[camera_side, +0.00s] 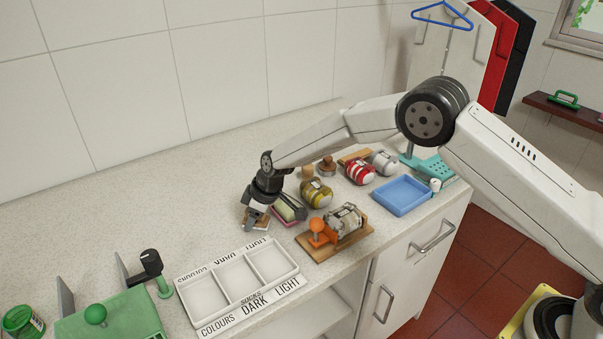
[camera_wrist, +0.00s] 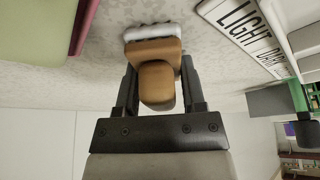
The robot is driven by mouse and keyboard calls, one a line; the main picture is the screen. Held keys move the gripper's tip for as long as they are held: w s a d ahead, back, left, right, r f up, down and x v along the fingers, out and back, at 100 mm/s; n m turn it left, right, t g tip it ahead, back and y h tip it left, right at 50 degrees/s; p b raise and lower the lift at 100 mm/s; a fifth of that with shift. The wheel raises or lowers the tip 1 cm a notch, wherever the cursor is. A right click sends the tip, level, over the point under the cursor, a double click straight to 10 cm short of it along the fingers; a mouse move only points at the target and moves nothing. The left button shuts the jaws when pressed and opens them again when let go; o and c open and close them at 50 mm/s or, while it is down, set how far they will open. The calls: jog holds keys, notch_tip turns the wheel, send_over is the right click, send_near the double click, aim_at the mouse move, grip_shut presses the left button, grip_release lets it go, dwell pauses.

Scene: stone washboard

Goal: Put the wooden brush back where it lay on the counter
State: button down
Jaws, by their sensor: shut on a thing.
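The wooden brush (camera_wrist: 156,85) is between my gripper's fingers (camera_wrist: 157,90) in the wrist view. It has a rounded tan wooden handle and a wooden block, with pale bristles at the far end. My gripper is shut on it. In the side view my gripper (camera_side: 255,218) points down at the counter (camera_side: 140,205), left of the pink dish. Part of the brush (camera_side: 261,224) shows low behind the fingers, close to the counter top. I cannot tell whether the bristles touch the counter.
A pink dish with a pale green block (camera_side: 287,210) stands close on the right. A white sorting tray (camera_side: 238,288) lies in front. The counter's back left is clear.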

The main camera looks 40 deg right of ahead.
jog(key=shift+f, duration=0.1)
jog(key=shift+c, duration=0.9)
grip_release()
jog(key=v, duration=1.2)
jog(key=shift+d, duration=0.1)
jog(key=s+d+m, duration=0.1)
jog(key=s+d, duration=0.2)
jog(key=s, duration=0.1)
jog(key=s+d+m+h, duration=0.1)
jog(key=s+d+m, duration=0.1)
jog(key=s+d, duration=0.2)
jog(key=s+d+r+m, duration=0.1)
jog(key=s+d, duration=0.2)
jog(key=s, duration=0.1)
jog(key=shift+d+r+m+h, duration=0.1)
jog(key=shift+d+m+h, duration=0.1)
jog(key=shift+m+h, duration=0.2)
jog(key=s+d+f+m, duration=0.1)
jog(key=s+d+m, duration=0.1)
jog(key=s, duration=0.6)
jog(key=s+d+m+h, duration=0.1)
jog(key=s+d, duration=0.3)
jog(key=s, duration=0.4)
jog(key=shift+d+f+m+g, duration=0.3)
jog(key=shift+f+m, duration=0.1)
jog(key=shift+m, duration=0.2)
